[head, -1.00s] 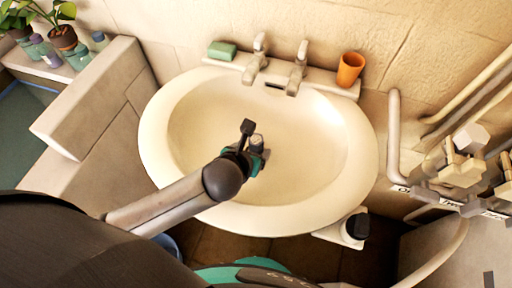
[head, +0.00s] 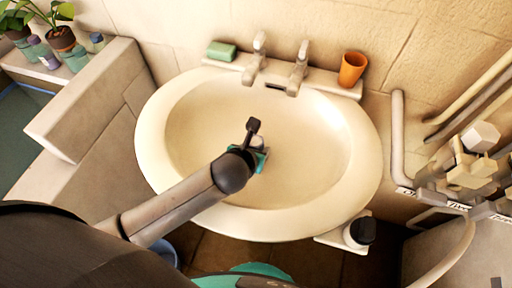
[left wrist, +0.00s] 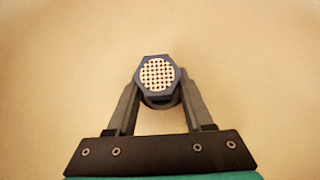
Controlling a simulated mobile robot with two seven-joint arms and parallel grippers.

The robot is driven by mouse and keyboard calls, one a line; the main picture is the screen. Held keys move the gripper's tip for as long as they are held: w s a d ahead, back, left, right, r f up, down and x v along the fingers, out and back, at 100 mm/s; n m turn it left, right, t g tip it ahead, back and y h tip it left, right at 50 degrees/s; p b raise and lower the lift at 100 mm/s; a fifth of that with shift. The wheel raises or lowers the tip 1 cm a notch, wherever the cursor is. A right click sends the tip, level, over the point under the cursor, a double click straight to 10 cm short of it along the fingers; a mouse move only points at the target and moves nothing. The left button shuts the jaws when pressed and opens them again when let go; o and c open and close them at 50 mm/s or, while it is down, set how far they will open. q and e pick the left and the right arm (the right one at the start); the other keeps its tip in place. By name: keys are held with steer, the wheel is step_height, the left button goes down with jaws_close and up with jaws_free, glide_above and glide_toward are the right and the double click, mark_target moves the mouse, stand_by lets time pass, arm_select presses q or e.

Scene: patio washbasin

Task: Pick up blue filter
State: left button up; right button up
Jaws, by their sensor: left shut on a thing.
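The blue filter (left wrist: 157,72) shows in the left wrist view as a dark blue hexagonal ring around a pale round mesh. My left gripper (left wrist: 158,98) is shut on it, with one finger on each side. In the head view my left gripper (head: 260,155) is over the middle of the washbasin (head: 310,185), and the filter is mostly hidden there by my wrist. In the wrist view only plain cream basin surface lies behind the filter. How high it is above the basin floor I cannot tell. My right gripper is not in view.
Two taps (head: 297,68) stand at the basin's back edge, between a green soap (head: 221,51) and an orange cup (head: 352,69). A white bottle with a black cap (head: 358,232) is at front right. Pipes (head: 398,140) run at right; plants (head: 62,42) stand on the left ledge.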

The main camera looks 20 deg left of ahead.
arm_select(q)
jaws_close()
steer(key=shift+r, duration=0.1)
